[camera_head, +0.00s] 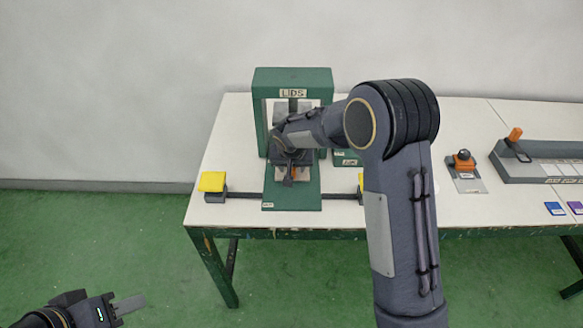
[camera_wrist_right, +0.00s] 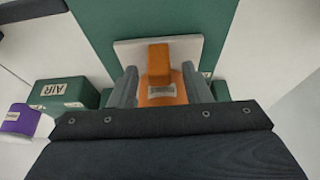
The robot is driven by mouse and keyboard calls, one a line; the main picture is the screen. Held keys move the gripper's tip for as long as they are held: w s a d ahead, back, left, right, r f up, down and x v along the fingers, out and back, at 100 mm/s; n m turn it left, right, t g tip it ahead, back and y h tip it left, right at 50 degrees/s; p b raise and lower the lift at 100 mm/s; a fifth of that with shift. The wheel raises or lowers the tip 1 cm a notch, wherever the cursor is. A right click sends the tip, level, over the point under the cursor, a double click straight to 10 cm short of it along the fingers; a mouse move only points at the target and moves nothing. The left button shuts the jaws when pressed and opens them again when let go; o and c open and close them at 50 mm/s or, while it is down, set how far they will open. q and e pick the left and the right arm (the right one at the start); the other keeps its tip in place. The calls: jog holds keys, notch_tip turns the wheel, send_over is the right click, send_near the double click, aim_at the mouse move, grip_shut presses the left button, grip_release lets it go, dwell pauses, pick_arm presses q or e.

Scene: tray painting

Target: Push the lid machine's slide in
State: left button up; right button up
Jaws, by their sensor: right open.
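The green lid machine (camera_head: 263,90), labelled LIDS, stands on the white table. Its slide shows in the right wrist view as a pale plate (camera_wrist_right: 190,50) with an orange block (camera_wrist_right: 160,62) that carries a small label. My right gripper (camera_wrist_right: 161,88) is open, with one finger on each side of the orange part; I cannot tell whether they touch it. In the head view, my right gripper (camera_head: 291,176) is low at the machine's front and partly hides the slide. My left gripper (camera_head: 128,304) is off the table at lower left, too edge-on to read its jaws.
A yellow pad (camera_head: 212,181) sits at the left end of a dark bar crossing the machine's base. A green box labelled AIR (camera_wrist_right: 65,94) and a purple item (camera_wrist_right: 20,120) are beside the machine. A grey fixture with an orange knob (camera_head: 463,160) stands farther right.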

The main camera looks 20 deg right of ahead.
jog(key=shift+w+d+f, duration=0.1)
jog(key=shift+w+f, duration=0.15)
jog(key=shift+f, duration=0.35)
grip_shut()
